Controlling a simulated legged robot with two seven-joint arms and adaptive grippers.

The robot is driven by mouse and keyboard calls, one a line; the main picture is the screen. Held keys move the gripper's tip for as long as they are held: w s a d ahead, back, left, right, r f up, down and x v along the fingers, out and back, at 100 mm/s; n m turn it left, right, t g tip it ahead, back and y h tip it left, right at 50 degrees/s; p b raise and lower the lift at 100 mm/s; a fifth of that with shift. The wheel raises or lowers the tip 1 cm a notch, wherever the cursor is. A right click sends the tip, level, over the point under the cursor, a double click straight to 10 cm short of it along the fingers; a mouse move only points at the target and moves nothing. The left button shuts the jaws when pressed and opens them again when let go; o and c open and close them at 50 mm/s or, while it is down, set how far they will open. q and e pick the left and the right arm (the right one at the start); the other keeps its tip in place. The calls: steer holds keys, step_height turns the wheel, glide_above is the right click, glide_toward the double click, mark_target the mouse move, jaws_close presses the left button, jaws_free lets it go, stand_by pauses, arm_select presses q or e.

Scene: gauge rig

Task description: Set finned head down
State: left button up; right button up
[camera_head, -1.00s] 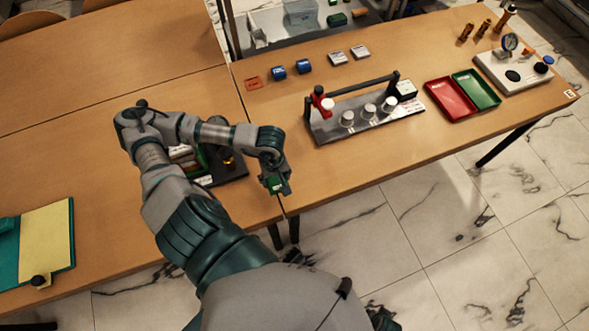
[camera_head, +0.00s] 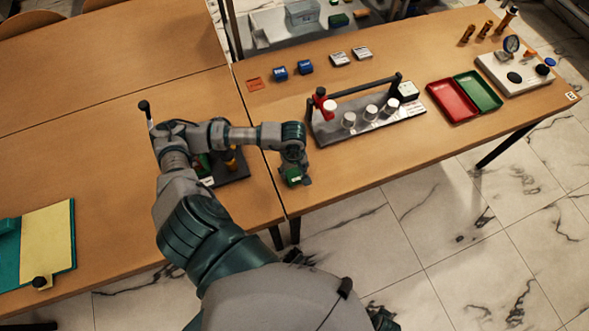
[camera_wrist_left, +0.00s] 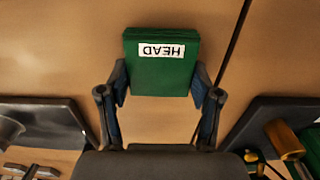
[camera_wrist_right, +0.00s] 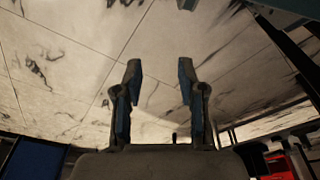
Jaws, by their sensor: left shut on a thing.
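The finned head is a green block with a white HEAD label (camera_wrist_left: 161,65), seen in the left wrist view between my left fingers.
A grey rack (camera_head: 365,122) with white cylinders and a red clamp stands right of the left gripper. A dark tray (camera_head: 232,172) lies partly hidden behind my left arm. Red (camera_head: 452,101) and green (camera_head: 478,90) trays lie further right.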

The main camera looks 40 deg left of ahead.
mark_target(294, 170)
arm_select(q)
steer(key=o, duration=1.1)
steer(key=shift+a+f, duration=0.15)
steer(key=shift+a, duration=0.15)
steer(key=shift+c, duration=0.2)
steer(key=shift+o, duration=1.2)
steer(key=shift+a, duration=0.2)
steer(key=shift+f, duration=0.1)
steer(key=shift+d+r, duration=0.2)
steer(key=shift+d, duration=0.1)
steer(key=r, duration=0.4)
steer(key=shift+d+r+p, duration=0.1)
steer(key=shift+d+p, duration=0.1)
steer(key=shift+p, duration=0.1)
step_height(294, 170, up, 8)
arm_select(e)
steer(key=shift+s+a+f, duration=0.1)
steer(key=shift+s+f, duration=0.2)
steer(key=shift+f, duration=0.3)
steer(key=shift+s+a+f, duration=0.1)
steer(key=shift+s+f, duration=0.2)
steer(key=shift+f, duration=0.3)
arm_select(q)
steer(key=shift+a+f, duration=0.2)
steer(key=shift+a, duration=0.2)
arm_select(e)
steer(key=shift+w+a+r, duration=0.1)
steer(key=shift+r, duration=0.1)
